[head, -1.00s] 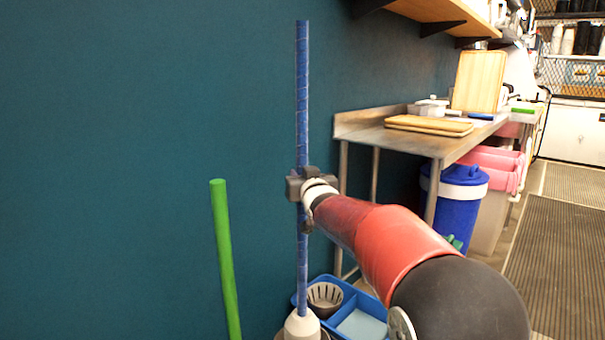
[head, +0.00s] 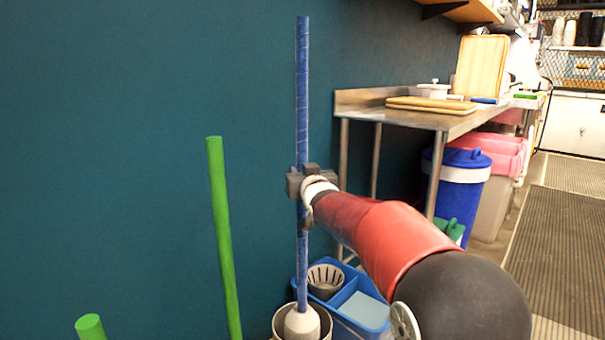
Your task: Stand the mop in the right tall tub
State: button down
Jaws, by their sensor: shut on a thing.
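The mop has a blue striped pole (head: 302,95) standing upright and a pale, rounded head (head: 302,323) at its lower end. My gripper (head: 302,185) is shut around the pole at about mid-height. A grey round tub (head: 278,318) shows at the bottom edge, with its rim around the mop head in the picture. Its lower part is cut off by the frame, and I cannot tell whether the head is inside it or above it.
A green pole (head: 223,240) leans slightly left of the mop; another green pole end (head: 90,327) shows at bottom left. A blue caddy (head: 365,312) with a grey basket (head: 325,280) sits right of the tub. A metal table (head: 400,112) and blue bin (head: 459,190) stand further right.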

jog(key=shift+f+b, duration=3.75)
jog(key=shift+f, duration=1.25)
jog(key=c, duration=1.2)
grip_release()
jog(key=shift+o, duration=0.7)
jog(key=shift+f, duration=0.15)
send_near(304, 212)
jog(key=x, duration=0.3)
